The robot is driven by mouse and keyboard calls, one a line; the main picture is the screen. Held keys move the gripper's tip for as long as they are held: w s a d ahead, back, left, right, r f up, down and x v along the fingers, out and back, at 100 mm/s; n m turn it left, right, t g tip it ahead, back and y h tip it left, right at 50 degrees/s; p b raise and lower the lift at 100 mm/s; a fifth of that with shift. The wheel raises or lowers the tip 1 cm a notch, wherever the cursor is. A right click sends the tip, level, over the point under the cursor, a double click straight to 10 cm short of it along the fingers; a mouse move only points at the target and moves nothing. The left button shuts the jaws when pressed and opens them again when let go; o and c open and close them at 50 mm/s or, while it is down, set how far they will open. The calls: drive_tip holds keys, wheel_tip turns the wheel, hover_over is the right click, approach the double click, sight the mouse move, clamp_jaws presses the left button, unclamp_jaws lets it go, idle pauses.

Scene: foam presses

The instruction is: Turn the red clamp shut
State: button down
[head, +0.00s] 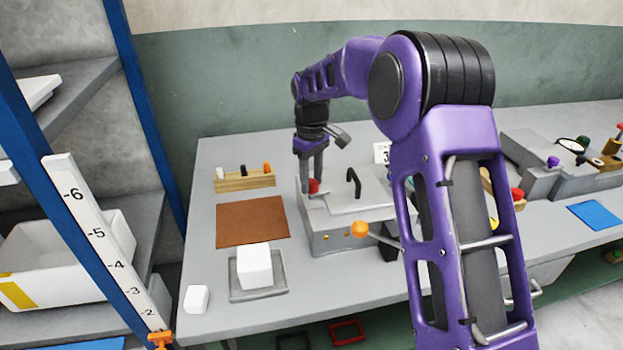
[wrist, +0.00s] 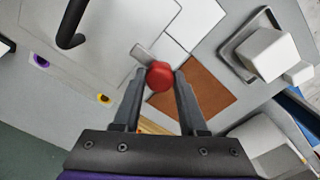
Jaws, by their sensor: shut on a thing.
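The red clamp (head: 313,186) sits at the left edge of the grey press box (head: 345,232), on its top. In the wrist view its round red knob (wrist: 160,76) lies between the fingertips, with a short grey metal bar (wrist: 141,54) beside it. My gripper (head: 312,180) points down from above and is shut on the knob; its two fingers also show in the wrist view (wrist: 160,85). The press lid (head: 366,190) lies flat and carries a black bar handle (head: 353,183), also seen in the wrist view (wrist: 72,25).
Left of the press are a brown mat (head: 253,221), a wooden rack (head: 246,181) with pegs, and a white block (head: 254,266) on a grey tray (head: 272,292). Another press (head: 545,165) stands right.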

sight(311, 181)
drive_tip(key=shift+c, duration=2.2)
unclamp_jaws()
drive_tip(key=shift+r, duration=0.1)
wheel_tip(311, 181, up, 17)
drive_tip(key=shift+r, duration=0.15)
